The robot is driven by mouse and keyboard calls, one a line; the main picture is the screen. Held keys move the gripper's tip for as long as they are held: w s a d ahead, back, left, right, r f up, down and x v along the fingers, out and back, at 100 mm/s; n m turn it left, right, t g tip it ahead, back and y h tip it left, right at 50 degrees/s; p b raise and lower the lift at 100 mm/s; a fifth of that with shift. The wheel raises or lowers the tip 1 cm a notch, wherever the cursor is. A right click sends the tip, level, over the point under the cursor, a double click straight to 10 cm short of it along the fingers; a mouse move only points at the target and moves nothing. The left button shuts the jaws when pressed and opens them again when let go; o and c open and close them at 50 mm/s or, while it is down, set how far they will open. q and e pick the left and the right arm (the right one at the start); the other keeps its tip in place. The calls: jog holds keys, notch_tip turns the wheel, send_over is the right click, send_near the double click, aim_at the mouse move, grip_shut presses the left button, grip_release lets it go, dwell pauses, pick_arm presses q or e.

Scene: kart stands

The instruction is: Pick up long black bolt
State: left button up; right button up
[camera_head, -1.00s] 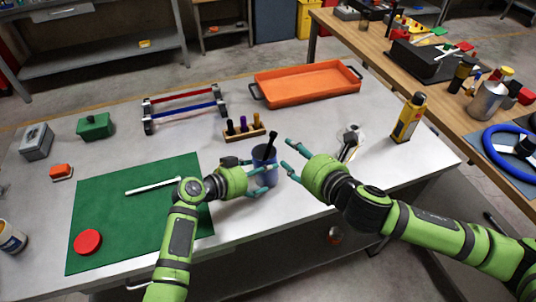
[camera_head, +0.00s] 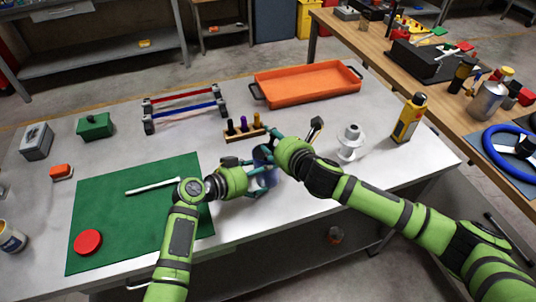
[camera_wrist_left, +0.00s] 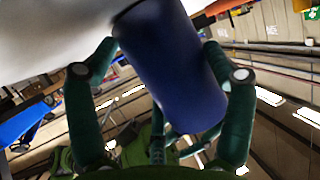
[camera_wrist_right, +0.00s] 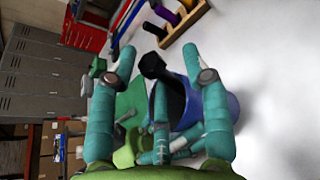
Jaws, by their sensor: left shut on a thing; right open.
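My left gripper (camera_head: 266,178) is shut on the cup, with fingers on both sides. The long black bolt (camera_wrist_right: 152,66) leans in the cup, its head above the rim (camera_wrist_right: 233,106) in the right wrist view. My right gripper (camera_wrist_right: 162,62) is open at the cup's mouth, its fingers on either side of the bolt head. The gripper hides the bolt in the head view.
A wooden block with several pegs (camera_head: 245,134) stands just behind the cup. A white spool-like part (camera_head: 350,141) and a yellow bottle (camera_head: 408,118) stand to the right. An orange tray (camera_head: 306,84) lies at the back. A green mat (camera_head: 110,215) lies left.

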pick_arm(q)
jog(key=shift+s+f, duration=0.15)
jog(key=shift+f, duration=0.1)
pick_arm(e)
jog(key=shift+w+a+f, duration=0.1)
jog(key=shift+w, duration=0.05)
grip_shut()
jog(key=shift+f, duration=0.1)
jog(key=shift+f, duration=0.1)
notch_tip(320, 180, up, 18)
jog(key=shift+r, duration=0.25)
pick_arm(q)
jog(key=o, duration=1)
jog(key=shift+o, duration=0.2)
pick_arm(e)
jog(key=shift+w, duration=0.1)
pick_arm(q)
jog(key=shift+w, duration=0.2)
pick_arm(e)
jog(key=shift+f, duration=0.1)
